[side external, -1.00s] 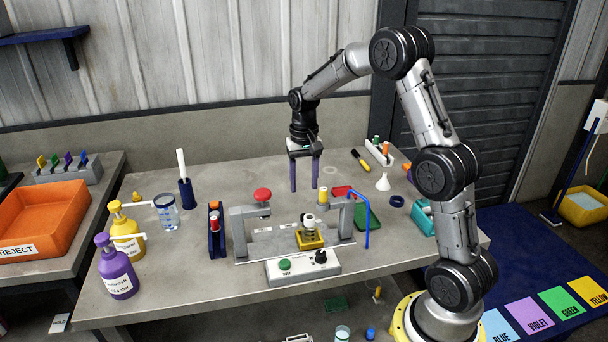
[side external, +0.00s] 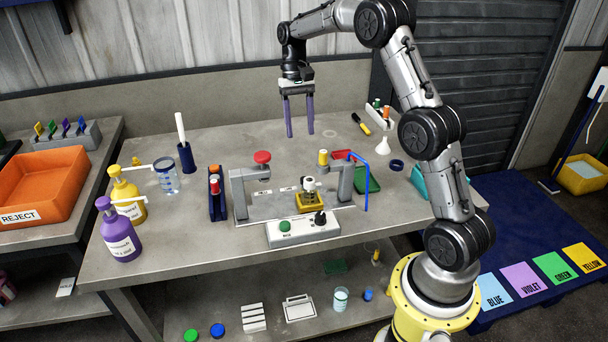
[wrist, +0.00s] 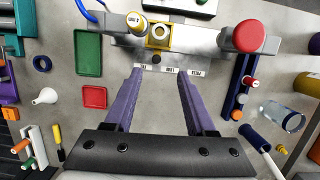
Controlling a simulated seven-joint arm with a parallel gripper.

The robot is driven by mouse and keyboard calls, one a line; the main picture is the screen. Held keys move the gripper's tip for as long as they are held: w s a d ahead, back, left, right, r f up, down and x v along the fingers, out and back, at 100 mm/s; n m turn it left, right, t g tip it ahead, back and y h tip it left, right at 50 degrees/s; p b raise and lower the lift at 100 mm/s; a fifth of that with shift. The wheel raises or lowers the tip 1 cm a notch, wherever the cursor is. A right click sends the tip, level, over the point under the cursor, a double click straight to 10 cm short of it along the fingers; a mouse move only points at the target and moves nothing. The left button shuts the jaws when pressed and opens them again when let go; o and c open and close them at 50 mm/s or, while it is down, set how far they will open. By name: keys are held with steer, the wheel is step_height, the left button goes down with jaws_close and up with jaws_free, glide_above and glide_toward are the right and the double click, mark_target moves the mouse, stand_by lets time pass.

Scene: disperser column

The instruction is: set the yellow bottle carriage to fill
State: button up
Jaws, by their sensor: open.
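The yellow bottle carriage (side external: 309,203) sits at the right part of the grey station (side external: 268,207), with a small light-topped bottle (side external: 309,185) in it. In the wrist view the carriage (wrist: 158,36) shows as a yellow square, beside a yellow-capped post marked in small print. A row of white labels (wrist: 170,70) runs along the station edge. The carriage looks nearest the label end on the picture's left; I cannot tell its exact stop. My gripper (side external: 300,136) is open and empty, pointing down above the table behind the station, apart from the carriage. Its purple fingers (wrist: 158,82) show in the wrist view.
A red-topped press (side external: 262,157) stands at the station's left. A blue bent tube (side external: 362,180) and green tray (side external: 366,179) are at its right. A control box (side external: 303,229) with a green button and black knob is in front.

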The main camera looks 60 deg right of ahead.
mark_target(304, 177)
steer(key=w+d+f+g+y, duration=0.1)
steer(key=w+d+f, duration=0.1)
steer(key=d+f, duration=0.15)
steer(key=x, duration=1.4)
steer(key=shift+w+a+f, duration=0.15)
steer(key=shift+a, duration=0.05)
steer(key=shift+c, duration=0.2)
jaws_close()
steer(key=shift+d, duration=0.1)
stand_by(0.7)
